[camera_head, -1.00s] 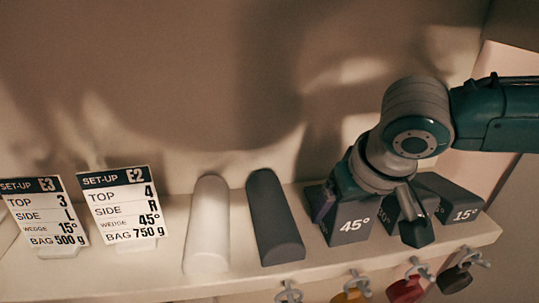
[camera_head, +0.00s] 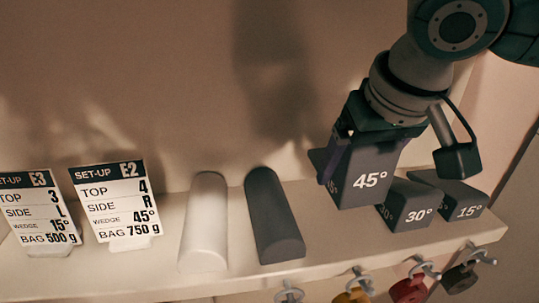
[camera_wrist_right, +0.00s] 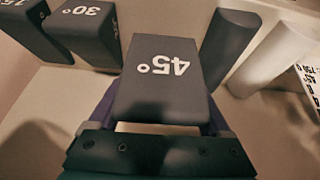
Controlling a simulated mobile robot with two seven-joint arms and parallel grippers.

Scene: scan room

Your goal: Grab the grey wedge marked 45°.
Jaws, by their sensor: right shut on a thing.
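The grey wedge marked 45° (camera_head: 365,180) is held up off the shelf by my right gripper (camera_head: 345,160), in the head view. The gripper is shut on it, with fingers along its sides. In the right wrist view the wedge (camera_wrist_right: 162,80) fills the middle between the fingers, its 45° mark upside down. The wedge marked 30° (camera_head: 408,206) and the wedge marked 15° (camera_head: 460,203) stand on the shelf to its right. My left gripper is not in view.
A white half-roll (camera_head: 204,225) and a dark grey half-roll (camera_head: 272,218) lie on the shelf (camera_head: 160,268) to the left. Cards E3 (camera_head: 40,208) and E2 (camera_head: 117,203) stand further left. Coloured items hang on hooks below the front edge.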

